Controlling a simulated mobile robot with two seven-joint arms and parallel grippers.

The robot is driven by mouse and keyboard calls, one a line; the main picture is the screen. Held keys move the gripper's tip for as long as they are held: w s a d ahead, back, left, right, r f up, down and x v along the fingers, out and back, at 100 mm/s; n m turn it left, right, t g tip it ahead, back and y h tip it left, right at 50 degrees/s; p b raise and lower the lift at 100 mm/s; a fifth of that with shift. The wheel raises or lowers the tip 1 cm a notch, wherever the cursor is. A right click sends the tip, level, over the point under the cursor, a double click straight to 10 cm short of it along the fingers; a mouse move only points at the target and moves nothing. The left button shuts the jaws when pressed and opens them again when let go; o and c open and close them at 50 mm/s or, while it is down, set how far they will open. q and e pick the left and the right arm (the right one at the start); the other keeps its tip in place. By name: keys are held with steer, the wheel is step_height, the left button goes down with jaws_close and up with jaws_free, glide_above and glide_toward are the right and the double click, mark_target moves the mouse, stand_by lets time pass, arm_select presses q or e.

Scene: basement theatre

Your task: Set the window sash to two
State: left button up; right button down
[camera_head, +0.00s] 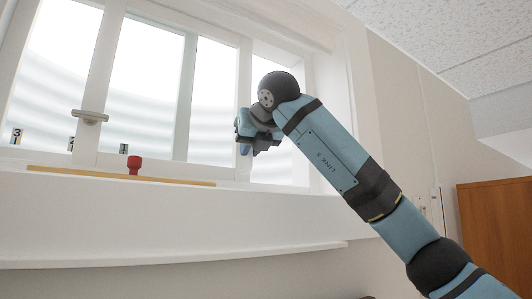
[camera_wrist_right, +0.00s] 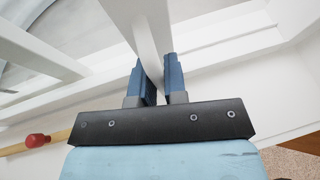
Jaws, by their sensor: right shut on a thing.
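The white window sash (camera_head: 98,70) stands in a wide white frame in the head view. Its left stile carries a pale handle (camera_head: 90,116). The foot of that stile stands between the label 1 (camera_head: 124,149) and the label 2 (camera_head: 71,143), close against the 2, which it partly covers. The label 3 (camera_head: 16,135) is further left. My right gripper (camera_head: 245,140) is at the white upright at the right of the panes. In the right wrist view its two blue fingers (camera_wrist_right: 159,85) are shut on this white upright (camera_wrist_right: 147,30). My left gripper is not in view.
A red knob (camera_head: 134,165) stands on a thin wooden strip (camera_head: 60,172) along the sill, below the label 1. A white ledge (camera_head: 180,256) runs beneath the window. A brown wooden cabinet (camera_head: 495,225) is at the right edge.

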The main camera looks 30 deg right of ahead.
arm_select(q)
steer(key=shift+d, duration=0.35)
arm_select(e)
steer(key=shift+a, duration=0.2)
steer(key=c, duration=1.2)
jaws_free()
steer(key=shift+a, duration=0.1)
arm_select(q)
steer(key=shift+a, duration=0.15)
arm_select(e)
steer(key=shift+s, duration=0.15)
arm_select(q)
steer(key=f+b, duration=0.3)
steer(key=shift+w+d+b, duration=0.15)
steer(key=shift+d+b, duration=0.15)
arm_select(e)
steer(key=v, duration=1.3)
steer(key=shift+s+a+r, duration=0.15)
steer(key=shift+s, duration=0.15)
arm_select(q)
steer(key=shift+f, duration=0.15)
